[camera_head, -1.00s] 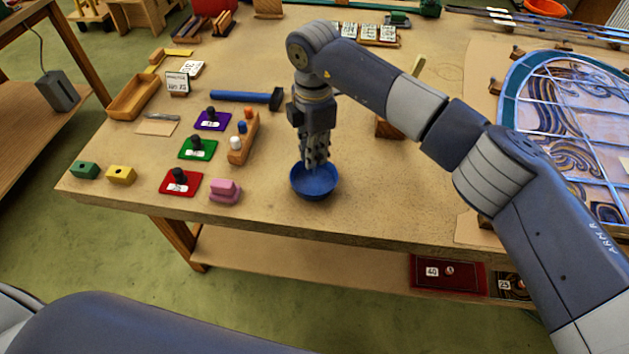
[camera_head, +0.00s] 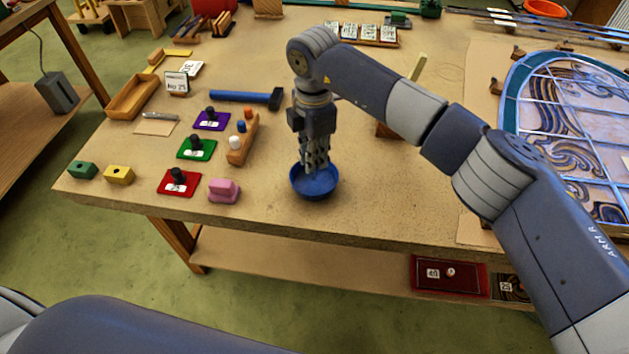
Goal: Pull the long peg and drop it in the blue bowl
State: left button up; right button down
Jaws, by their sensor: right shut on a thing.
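The blue bowl (camera_head: 314,189) sits on the table near its front edge. My right gripper (camera_head: 313,170) points straight down over the bowl, its fingertips at or just inside the rim. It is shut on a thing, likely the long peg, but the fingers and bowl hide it. The wooden peg block (camera_head: 241,148), left of the bowl, carries a white peg (camera_head: 235,142), a blue peg (camera_head: 241,126) and an orange peg (camera_head: 248,112). My left gripper is not in view.
A pink block (camera_head: 224,190) and a red plate with a black knob (camera_head: 179,182) lie left of the bowl. A blue hammer (camera_head: 240,97) lies farther back. The leaded panel (camera_head: 565,130) is at the right. The table right of the bowl is clear.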

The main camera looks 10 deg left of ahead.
jog(key=shift+f+b, duration=0.45)
jog(key=shift+f, duration=0.15)
dwell(0.3)
jog(key=c, duration=1.6)
grip_release()
jog(key=shift+o, duration=0.2)
jog(key=shift+r, duration=0.25)
notch_tip(320, 180, up, 12)
jog(key=shift+f, duration=0.2)
jog(key=shift+f, duration=0.1)
